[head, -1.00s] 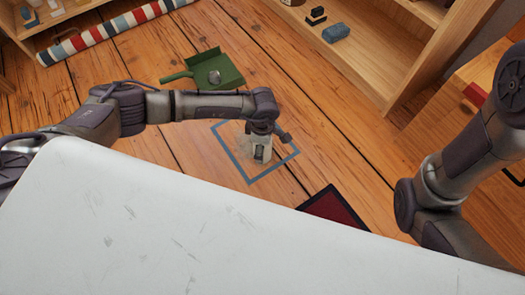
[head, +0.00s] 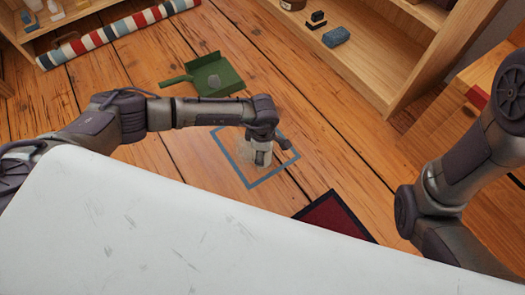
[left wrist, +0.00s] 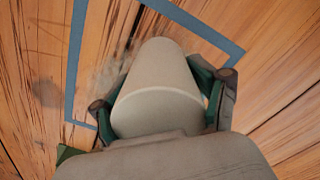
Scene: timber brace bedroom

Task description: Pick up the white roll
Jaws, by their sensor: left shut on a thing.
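The white roll (left wrist: 160,85) is an off-white cylinder with a paler band around it. In the left wrist view it fills the space between the green-lined fingers of my left gripper (left wrist: 164,92), which is shut on it, one finger at each side. In the head view my left gripper (head: 260,148) points down over a blue-outlined square on the floor, and a small pale part of the roll (head: 262,158) shows below it. I cannot tell whether the roll touches the floor. My right gripper is out of view.
The blue outline (head: 243,186) surrounds a pale, dusty patch of boards. A green dustpan (head: 223,78) lies behind it and a dark red mat (head: 335,217) in front. A striped roll (head: 120,27) lies at the back left. A wooden shelf (head: 375,70) stands at right.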

